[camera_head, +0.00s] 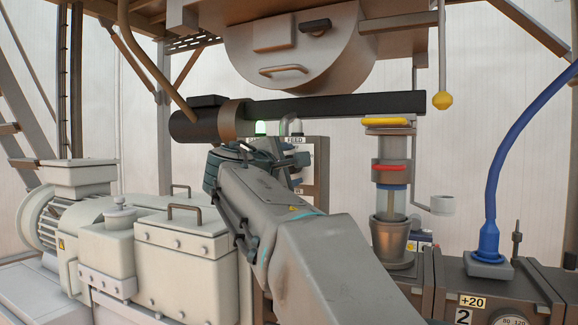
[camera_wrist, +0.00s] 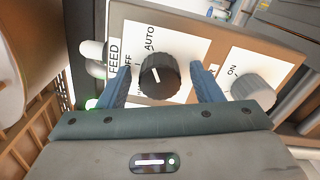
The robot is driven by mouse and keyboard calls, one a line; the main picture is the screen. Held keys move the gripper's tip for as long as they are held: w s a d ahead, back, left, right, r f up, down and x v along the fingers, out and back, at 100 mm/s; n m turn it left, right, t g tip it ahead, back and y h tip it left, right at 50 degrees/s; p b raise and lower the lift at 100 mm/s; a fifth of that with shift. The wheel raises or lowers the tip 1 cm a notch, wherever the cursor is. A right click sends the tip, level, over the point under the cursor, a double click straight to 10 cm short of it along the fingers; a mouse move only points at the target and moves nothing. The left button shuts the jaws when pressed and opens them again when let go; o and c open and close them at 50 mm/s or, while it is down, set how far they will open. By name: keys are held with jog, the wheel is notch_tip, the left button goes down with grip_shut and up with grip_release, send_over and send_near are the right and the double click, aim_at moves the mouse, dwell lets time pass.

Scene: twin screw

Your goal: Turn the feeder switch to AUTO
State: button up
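The feeder switch is a round black knob (camera_wrist: 160,75) on a white plate marked FEED, with AUTO and OFF lettered beside it in the wrist view. A third label is mostly hidden by the knob and a finger. A short white mark shows on the knob's face; which label it points to is hard to tell. My gripper (camera_wrist: 162,84) is open, with one blue finger on each side of the knob and visible gaps to it. In the head view my gripper (camera_head: 258,158) is in front of the control panel (camera_head: 321,160), and my arm hides the knob.
A second, grey knob (camera_wrist: 254,90) marked ON sits right of my right finger. A dark horizontal barrel (camera_head: 330,106) passes above my gripper. A sight-glass column (camera_head: 393,190) stands to the right.

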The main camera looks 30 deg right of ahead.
jog(key=shift+a, duration=0.1)
jog(key=b+v, duration=0.1)
jog(key=v, duration=1.2)
jog(key=shift+s+a, duration=0.25)
jog(key=s+f+m+g+y+p, duration=0.2)
jog(key=s+f+y, duration=0.1)
jog(key=f, duration=0.6)
jog(key=s+f+m+g+y+p, duration=0.2)
jog(key=s+f+y, duration=0.1)
jog(key=f, duration=0.6)
jog(key=s+f+m+g+y+p, duration=0.2)
jog(key=f+y, duration=0.2)
jog(key=f, duration=0.5)
jog(key=s+a+f+m+g+y+p, duration=0.2)
jog(key=s+a+f+m+y, duration=0.2)
jog(key=s+f, duration=0.4)
notch_tip(320, 180, down, 2)
jog(key=shift+s+a+f+m, duration=0.1)
jog(key=shift+s+a+m, duration=0.25)
jog(key=shift+a+m, duration=0.25)
